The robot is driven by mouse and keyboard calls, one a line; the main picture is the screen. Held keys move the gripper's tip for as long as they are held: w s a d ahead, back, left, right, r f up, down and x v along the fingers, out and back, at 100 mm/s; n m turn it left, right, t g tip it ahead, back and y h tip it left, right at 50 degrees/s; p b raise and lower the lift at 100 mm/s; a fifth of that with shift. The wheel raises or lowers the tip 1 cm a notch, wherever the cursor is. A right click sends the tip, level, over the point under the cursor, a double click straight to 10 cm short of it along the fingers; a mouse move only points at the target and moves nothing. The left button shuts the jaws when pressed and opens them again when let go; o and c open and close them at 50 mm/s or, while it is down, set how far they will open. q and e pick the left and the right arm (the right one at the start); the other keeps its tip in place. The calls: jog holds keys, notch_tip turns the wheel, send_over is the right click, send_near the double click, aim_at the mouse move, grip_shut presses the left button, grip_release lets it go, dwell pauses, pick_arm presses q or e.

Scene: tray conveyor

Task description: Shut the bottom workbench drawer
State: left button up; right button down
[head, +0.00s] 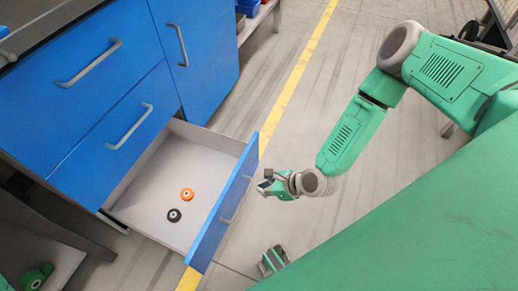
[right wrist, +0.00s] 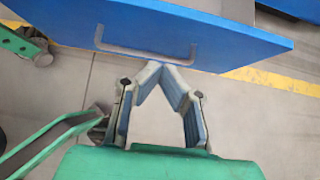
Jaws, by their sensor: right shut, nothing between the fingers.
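The bottom workbench drawer (head: 215,145) stands well open in the head view, its blue front (head: 207,243) out from the cabinet. Its grey handle (head: 236,202) faces my right arm. My right gripper (head: 263,187) is close to the outer face of the drawer front, near the handle; contact cannot be told there. In the right wrist view the fingertips (right wrist: 162,72) meet just short of the blue front (right wrist: 235,38) and its handle (right wrist: 145,52). The gripper is shut and empty. My left gripper is not in view.
An orange round part (head: 187,194) and a black one (head: 174,215) lie inside the drawer. The blue workbench (head: 100,100) has other drawers above, all shut. A yellow floor line (head: 300,65) runs past the drawer.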

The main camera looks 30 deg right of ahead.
aim_at(232, 185)
jog(key=w+a+f+b, duration=0.1)
jog(key=w, duration=0.1)
jog(key=w+a+f, duration=0.2)
jog(key=w+a+f+b, duration=0.1)
jog(key=w+a, duration=0.1)
jog(key=shift+a+f+b, duration=0.15)
jog(key=shift+f+b, duration=0.15)
jog(key=shift+b, duration=0.05)
jog(key=shift+w+a, duration=0.15)
jog(key=shift+w, duration=0.2)
